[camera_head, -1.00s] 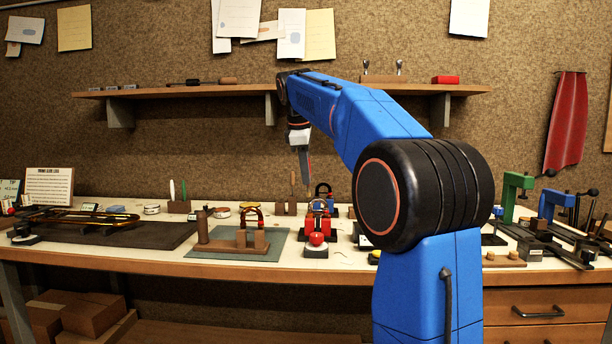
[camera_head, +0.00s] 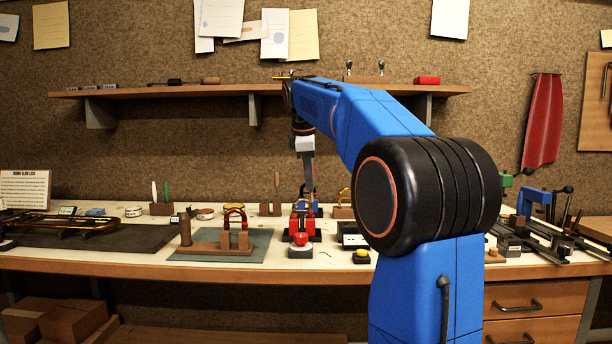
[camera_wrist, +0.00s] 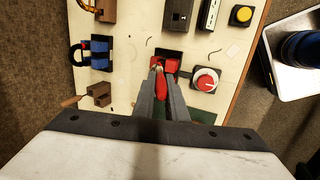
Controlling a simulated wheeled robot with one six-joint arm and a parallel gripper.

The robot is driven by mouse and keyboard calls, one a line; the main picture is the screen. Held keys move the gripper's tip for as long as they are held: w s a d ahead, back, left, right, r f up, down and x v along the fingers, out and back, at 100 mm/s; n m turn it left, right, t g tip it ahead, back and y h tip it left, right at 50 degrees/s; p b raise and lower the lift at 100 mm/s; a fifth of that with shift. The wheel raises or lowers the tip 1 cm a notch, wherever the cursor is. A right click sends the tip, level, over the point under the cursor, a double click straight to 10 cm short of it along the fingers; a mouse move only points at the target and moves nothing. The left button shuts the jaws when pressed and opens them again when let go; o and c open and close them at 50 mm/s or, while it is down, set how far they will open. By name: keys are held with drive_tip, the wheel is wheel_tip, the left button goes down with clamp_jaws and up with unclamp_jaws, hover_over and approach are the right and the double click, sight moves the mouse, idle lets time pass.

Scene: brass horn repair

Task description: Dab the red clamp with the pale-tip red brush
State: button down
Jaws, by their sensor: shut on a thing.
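My gripper (camera_head: 308,180) points down over the workbench and is shut on the red brush (camera_wrist: 162,87). In the wrist view the brush lies between the fingers, its pale tip towards the red clamp (camera_wrist: 170,63). The clamp is a red piece on a dark base, just beyond the fingertips, partly covered by brush and fingers. In the head view the red clamp (camera_head: 302,222) stands below my gripper, behind a red knob. I cannot tell whether the tip touches the clamp. The brush is hard to make out in the head view.
The red knob on a pale base (camera_wrist: 206,80) sits close beside the clamp. A blue clamp (camera_wrist: 100,52) and a notched wooden block (camera_wrist: 97,94) stand to the left. A green mat (camera_head: 190,248) with a wooden stand lies left of the clamp in the head view.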

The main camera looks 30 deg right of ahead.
drive_tip(key=shift+f, duration=2.15)
drive_tip(key=shift+f, duration=0.6)
idle(0.7)
drive_tip(key=shift+r, duration=0.1)
drive_tip(key=shift+r, duration=3.45)
